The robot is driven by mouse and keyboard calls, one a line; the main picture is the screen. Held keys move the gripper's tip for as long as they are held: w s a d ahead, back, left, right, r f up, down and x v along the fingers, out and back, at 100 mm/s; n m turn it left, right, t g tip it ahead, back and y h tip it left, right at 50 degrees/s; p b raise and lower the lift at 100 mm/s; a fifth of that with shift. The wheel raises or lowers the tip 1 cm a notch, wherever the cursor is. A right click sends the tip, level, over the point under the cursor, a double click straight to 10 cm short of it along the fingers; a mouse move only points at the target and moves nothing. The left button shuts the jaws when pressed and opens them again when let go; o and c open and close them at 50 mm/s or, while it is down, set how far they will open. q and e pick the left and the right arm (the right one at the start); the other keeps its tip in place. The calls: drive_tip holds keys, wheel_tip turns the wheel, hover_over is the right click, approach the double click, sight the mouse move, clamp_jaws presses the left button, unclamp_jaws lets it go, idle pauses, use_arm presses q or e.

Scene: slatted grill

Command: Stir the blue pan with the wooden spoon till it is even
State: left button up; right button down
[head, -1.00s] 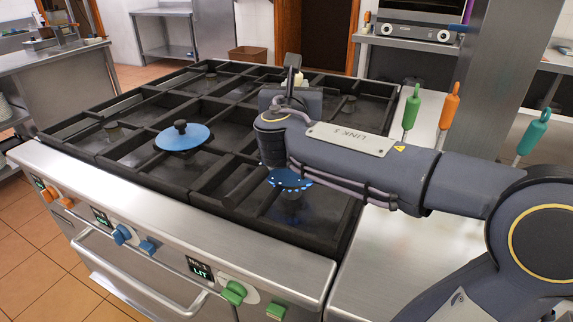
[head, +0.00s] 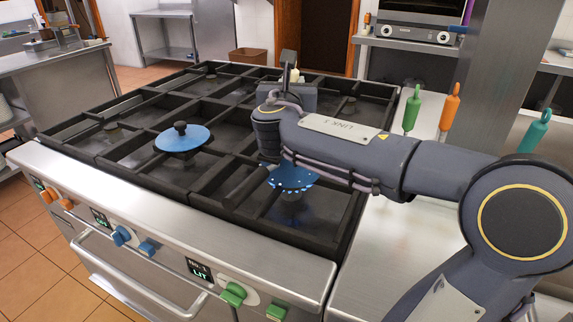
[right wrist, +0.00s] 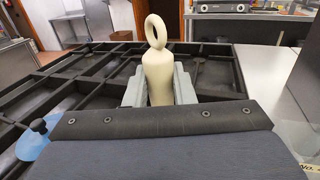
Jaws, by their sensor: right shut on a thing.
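My right gripper (right wrist: 160,88) is shut on a cream handle with a ring at its top (right wrist: 157,65), seemingly the wooden spoon's. The handle stands upright between the fingers; its lower part is hidden. In the head view only the cream tip (head: 294,75) shows behind my wrist. A round blue shape with light dots along its edge (head: 293,178), seemingly the blue pan, sits at the near right of the grill, partly hidden by my right arm. Its inside cannot be made out. My left gripper is not in view.
A blue lid with a black knob (head: 183,139) rests on the grates to the left. A blue glow (head: 290,212) shows below the blue shape, and a panel (head: 199,270) reads LIT. Green (head: 411,110), orange (head: 449,108) and teal (head: 534,130) handles stand at right.

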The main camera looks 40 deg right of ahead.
idle(0.5)
wheel_tip(320, 180, up, 12)
drive_tip(key=p, duration=1)
drive_tip(key=shift+f, duration=0.15)
idle(1.0)
